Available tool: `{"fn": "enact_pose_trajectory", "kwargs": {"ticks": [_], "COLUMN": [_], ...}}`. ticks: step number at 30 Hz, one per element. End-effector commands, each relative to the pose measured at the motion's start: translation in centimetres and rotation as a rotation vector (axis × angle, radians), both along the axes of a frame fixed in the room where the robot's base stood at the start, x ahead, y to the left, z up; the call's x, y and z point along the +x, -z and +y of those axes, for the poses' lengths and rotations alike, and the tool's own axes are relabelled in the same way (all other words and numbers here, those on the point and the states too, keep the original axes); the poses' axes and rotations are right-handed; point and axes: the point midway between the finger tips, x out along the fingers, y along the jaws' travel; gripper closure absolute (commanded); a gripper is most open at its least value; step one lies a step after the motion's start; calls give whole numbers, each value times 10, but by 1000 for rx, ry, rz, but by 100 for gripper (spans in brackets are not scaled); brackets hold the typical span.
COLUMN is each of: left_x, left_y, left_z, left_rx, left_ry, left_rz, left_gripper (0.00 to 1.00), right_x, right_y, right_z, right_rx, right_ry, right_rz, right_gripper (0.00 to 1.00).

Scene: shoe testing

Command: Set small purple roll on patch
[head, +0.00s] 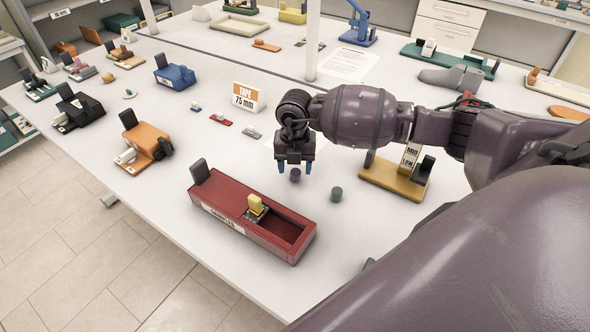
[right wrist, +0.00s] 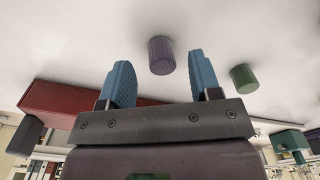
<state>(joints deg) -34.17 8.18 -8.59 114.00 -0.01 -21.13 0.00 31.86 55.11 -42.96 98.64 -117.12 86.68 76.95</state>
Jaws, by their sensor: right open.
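The small purple roll (head: 295,175) stands on the white table below my right gripper (head: 294,167). It also shows in the right wrist view (right wrist: 161,55), between and beyond the two blue fingertips. My right gripper is open and empty, pointing down, with its fingers apart from each other. I cannot tell from these views whether the fingertips are level with the roll or above it. I cannot clearly make out which surface is the patch. My left gripper is not in view.
A green roll (head: 336,194) stands to the right of the purple one. A yellow stand with labels (head: 393,182) is at right. A tape sign (head: 246,97) stands behind left.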

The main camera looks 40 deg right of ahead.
Motion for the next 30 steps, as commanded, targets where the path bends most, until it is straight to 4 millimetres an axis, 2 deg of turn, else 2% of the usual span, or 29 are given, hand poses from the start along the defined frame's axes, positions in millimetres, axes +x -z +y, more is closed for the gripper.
{"fn": "enact_pose_trajectory", "kwargs": {"ticks": [6, 13, 19, 30], "left_x": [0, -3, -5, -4], "left_y": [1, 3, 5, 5], "left_z": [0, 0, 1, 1], "left_rx": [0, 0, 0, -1], "left_ry": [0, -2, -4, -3], "left_rz": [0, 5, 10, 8], "left_gripper": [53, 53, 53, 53], "right_x": [2, 2, 2, 2], "right_y": [-42, -75, -86, -86], "right_z": [-1, -2, -1, -1], "right_rx": [-1, -2, -1, -1], "right_ry": [-1, 1, 0, 1], "right_rz": [-4, -2, -1, -1], "right_gripper": [42, 42, 42, 42]}}
